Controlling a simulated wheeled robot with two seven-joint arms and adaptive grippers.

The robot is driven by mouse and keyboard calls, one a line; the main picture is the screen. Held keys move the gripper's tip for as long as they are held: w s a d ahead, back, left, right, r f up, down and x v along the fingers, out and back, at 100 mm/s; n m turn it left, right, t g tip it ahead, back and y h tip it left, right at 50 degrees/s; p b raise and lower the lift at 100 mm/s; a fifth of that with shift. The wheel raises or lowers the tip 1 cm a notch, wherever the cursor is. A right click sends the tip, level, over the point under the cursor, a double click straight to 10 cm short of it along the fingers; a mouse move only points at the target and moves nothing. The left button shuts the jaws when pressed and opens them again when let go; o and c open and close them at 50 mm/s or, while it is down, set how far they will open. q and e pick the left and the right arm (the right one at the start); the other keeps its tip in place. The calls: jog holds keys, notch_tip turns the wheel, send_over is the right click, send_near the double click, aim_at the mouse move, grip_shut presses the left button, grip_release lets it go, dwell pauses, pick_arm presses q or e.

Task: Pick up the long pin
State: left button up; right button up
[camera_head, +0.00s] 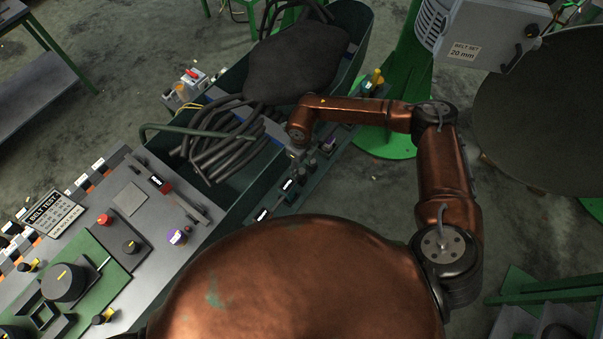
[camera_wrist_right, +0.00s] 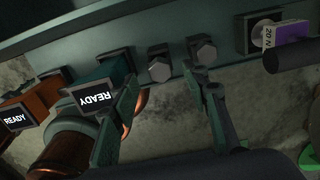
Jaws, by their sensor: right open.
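My right gripper (camera_wrist_right: 165,98) is open in the right wrist view, its two green-grey fingers spread apart with nothing between them. Just beyond the fingertips, two hex-headed metal pins, a left one (camera_wrist_right: 160,66) and a right one (camera_wrist_right: 203,50), stick out of a green panel (camera_wrist_right: 130,32). The right finger's tip lies close to the right pin; I cannot tell whether they touch. I cannot tell which pin is the long one. In the head view my right arm reaches in from the right, and its gripper (camera_head: 298,152) is small and dark over the panel. My left gripper is not in view.
Two blocks marked READY, one teal (camera_wrist_right: 96,90) and one orange (camera_wrist_right: 20,118), sit left of the pins. A purple-and-white 20 N block (camera_wrist_right: 285,33) and a dark cylinder (camera_wrist_right: 292,56) are at right. A green bin of black hoses (camera_head: 215,140) stands beside the panel.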

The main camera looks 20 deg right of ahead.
aim_at(302, 177)
notch_tip(302, 177, down, 3)
jog(key=shift+r, duration=0.25)
grip_shut()
dwell(0.3)
